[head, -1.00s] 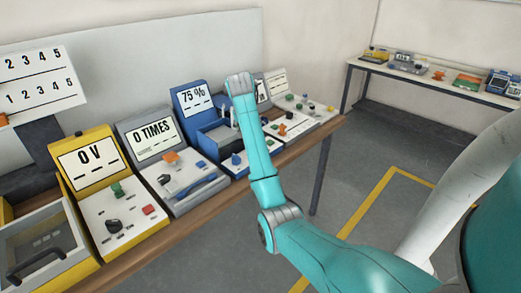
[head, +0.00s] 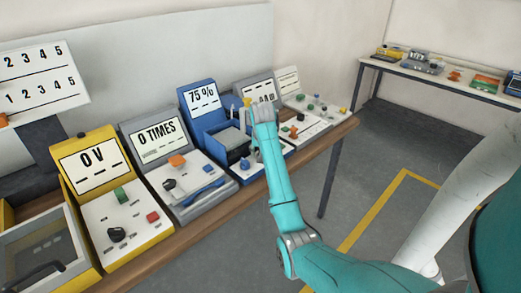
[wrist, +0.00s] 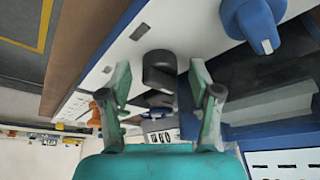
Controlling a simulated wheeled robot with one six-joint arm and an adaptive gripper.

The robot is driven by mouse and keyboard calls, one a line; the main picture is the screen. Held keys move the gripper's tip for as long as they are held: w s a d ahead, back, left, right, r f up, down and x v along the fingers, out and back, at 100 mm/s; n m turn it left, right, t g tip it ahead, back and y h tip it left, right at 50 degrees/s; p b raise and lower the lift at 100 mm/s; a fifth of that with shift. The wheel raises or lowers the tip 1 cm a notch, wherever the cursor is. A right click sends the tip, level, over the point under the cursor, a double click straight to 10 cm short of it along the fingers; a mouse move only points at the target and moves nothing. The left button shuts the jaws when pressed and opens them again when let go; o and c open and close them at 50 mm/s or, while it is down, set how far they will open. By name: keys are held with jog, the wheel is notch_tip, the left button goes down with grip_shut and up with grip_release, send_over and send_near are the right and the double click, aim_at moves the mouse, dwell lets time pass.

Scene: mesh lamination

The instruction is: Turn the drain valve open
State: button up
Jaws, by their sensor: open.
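The blue machine (head: 200,122) with a "75 %" screen stands on the bench in the head view. It has a blue knob (head: 245,163) on its white front panel. My gripper (wrist: 160,72) is open. In the wrist view a black knob (wrist: 159,72) on the white panel shows between its two fingers, with a gap on each side. The blue knob also shows in the wrist view (wrist: 255,24), to the right of the fingers. In the head view my arm hides the black knob. No label tells which knob is the drain valve.
An orange part (wrist: 103,105) shows left of the fingers in the wrist view. A grey "0 TIMES" machine (head: 150,135) and a yellow "0 V" machine (head: 90,160) stand to the left. A white control box (head: 310,108) stands to the right.

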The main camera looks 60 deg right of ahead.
jog(key=shift+f, duration=0.1)
jog(key=c, duration=1.1)
jog(key=m, duration=0.2)
jog(key=m+g, duration=0.1)
jog(key=m, duration=0.1)
jog(key=m+g, duration=0.1)
jog(key=shift+w+m+h, duration=0.25)
jog(key=shift+m+h, duration=0.05)
jog(key=shift+m, duration=0.1)
jog(key=shift+c, duration=0.2)
jog(key=m+g, duration=0.2)
jog(key=m, duration=0.3)
jog(key=shift+w+m, duration=0.15)
jog(key=shift+m, duration=0.25)
jog(key=shift+g, duration=0.3)
jog(key=o, duration=1.1)
